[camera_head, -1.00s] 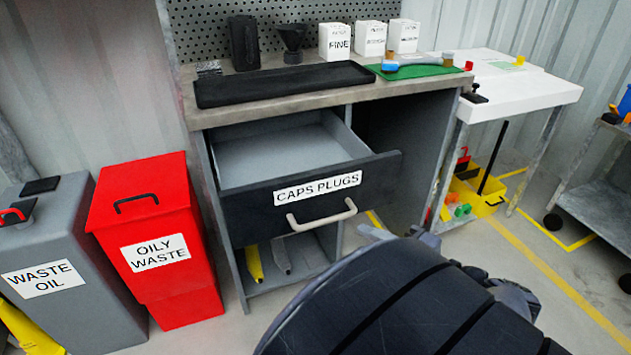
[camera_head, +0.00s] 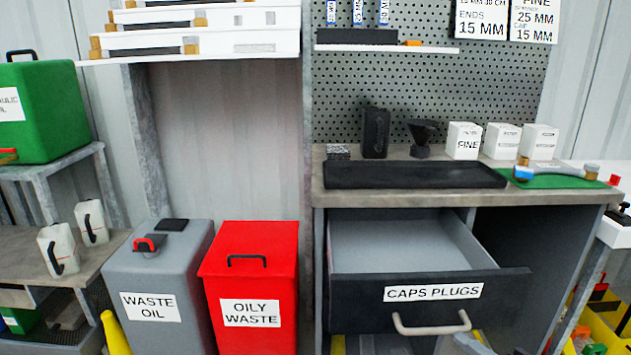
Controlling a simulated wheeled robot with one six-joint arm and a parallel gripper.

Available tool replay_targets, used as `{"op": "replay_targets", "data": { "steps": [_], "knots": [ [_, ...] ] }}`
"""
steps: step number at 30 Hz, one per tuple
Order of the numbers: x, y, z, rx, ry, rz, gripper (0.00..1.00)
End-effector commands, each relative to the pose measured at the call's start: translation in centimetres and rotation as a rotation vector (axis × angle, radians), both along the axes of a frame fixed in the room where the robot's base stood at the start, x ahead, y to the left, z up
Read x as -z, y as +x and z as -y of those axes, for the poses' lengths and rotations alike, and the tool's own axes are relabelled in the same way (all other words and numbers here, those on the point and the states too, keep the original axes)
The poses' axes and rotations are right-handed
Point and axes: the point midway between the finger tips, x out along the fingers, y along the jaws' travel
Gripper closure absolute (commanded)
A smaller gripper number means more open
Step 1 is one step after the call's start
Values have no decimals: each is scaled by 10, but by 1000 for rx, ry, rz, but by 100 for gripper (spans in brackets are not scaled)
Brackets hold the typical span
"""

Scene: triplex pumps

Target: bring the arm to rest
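Only a small grey-blue piece of what looks like my own arm (camera_head: 472,343) shows at the bottom edge, in front of the drawer's lower part. I cannot make out any fingertips, so my gripper is not in view. The drawer labelled CAPS PLUGS (camera_head: 432,292) stands pulled open and looks empty inside. Its pale handle (camera_head: 432,328) is free, with nothing seen holding it.
The workbench (camera_head: 450,198) carries a black tray (camera_head: 412,175), several white boxes and a green mat (camera_head: 555,182). A red oily waste bin (camera_head: 250,285) and grey waste oil bin (camera_head: 160,290) stand left of the open drawer. A shelf rack holds a green container (camera_head: 42,110).

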Motion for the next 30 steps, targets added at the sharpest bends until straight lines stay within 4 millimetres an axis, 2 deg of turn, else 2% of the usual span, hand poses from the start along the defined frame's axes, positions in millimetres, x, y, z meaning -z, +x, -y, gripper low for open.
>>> {"op": "replay_targets", "data": {
  "steps": [21,30],
  "knots": [
    [11,54,-23,-2,-1,0,68],
    [12,62,-26,-1,1,1,68]
  ]
}}
